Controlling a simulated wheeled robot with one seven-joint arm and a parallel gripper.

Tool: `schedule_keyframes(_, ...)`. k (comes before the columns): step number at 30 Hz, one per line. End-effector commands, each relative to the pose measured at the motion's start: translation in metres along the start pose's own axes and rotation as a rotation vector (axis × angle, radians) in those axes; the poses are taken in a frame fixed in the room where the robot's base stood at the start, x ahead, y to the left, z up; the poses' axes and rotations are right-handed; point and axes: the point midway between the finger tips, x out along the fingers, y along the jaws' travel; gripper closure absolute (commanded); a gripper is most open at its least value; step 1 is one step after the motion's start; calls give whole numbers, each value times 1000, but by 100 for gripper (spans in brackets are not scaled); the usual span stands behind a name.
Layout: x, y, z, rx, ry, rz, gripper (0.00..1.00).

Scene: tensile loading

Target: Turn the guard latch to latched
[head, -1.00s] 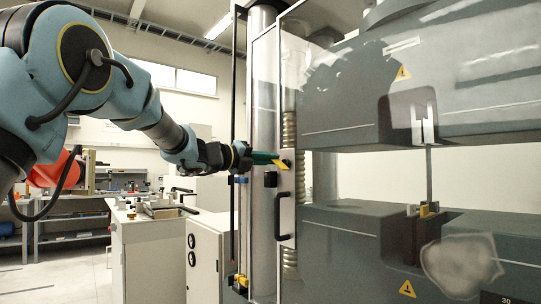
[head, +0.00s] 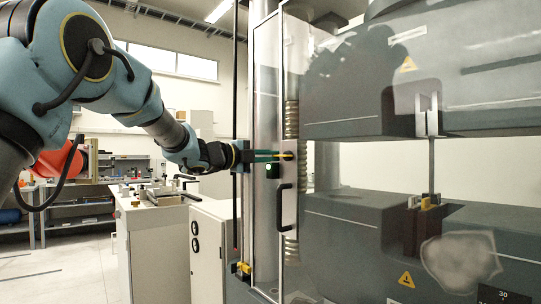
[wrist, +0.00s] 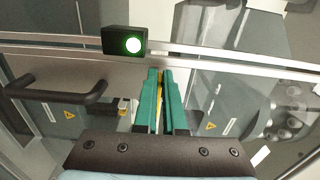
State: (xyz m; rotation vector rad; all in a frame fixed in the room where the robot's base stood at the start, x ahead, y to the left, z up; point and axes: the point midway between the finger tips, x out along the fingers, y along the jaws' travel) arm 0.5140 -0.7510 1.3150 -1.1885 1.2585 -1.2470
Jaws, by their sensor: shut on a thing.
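The yellow guard latch (head: 288,154) is on the door frame of the clear guard, above the black door handle (head: 285,208). It lies about level in the head view. My gripper (head: 280,156) has its green fingers closed around the latch, which is mostly hidden between them. In the wrist view a thin strip of the latch (wrist: 160,88) shows between the fingers (wrist: 162,78). A small black box (head: 273,170) beside the latch shows a lit green lamp, which is clear in the wrist view (wrist: 133,44).
The handle (wrist: 58,91) sticks out left of my fingers in the wrist view. The grey testing machine (head: 350,235) stands behind the clear guard. A white cabinet (head: 212,255) and a bench with tools (head: 150,225) stand to the left. Floor shows at far left.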

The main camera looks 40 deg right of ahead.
Motion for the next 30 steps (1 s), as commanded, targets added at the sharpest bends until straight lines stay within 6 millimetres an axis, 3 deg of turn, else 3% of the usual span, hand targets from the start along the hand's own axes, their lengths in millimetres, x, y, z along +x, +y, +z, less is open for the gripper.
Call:
schedule_keyframes(12,0,2,1,-8,-1,2,100)
schedule_keyframes(13,0,2,1,-8,-1,2,89)
schedule_keyframes(20,0,1,0,-6,-1,1,63)
schedule_keyframes(30,-5,1,1,-5,-2,0,62)
